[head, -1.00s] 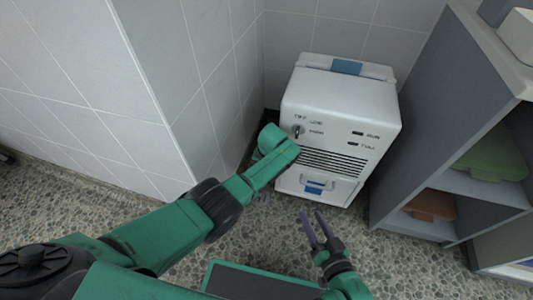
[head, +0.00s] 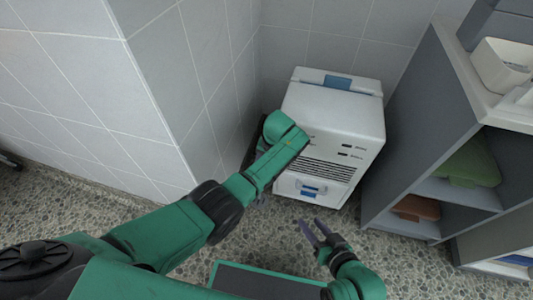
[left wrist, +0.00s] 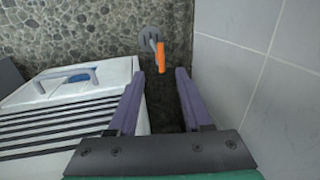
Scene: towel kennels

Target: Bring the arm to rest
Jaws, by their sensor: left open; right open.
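My left arm (head: 180,231) reaches from the lower left to the front left of a white machine (head: 333,108). In the head view its forearm hides the left gripper. In the left wrist view the left gripper (left wrist: 156,86) is open and empty, its purple fingers apart beside the machine's vented front (left wrist: 62,125), with tiled wall on the other side. My right gripper (head: 312,229) is open and empty, over the speckled floor in front of the machine.
A small item with an orange handle (left wrist: 161,57) shows beyond the left fingertips. A grey shelf unit (head: 421,120) stands right of the machine, holding a green folded item (head: 470,163) and a brown one (head: 415,207). A tiled wall corner (head: 150,80) stands at left.

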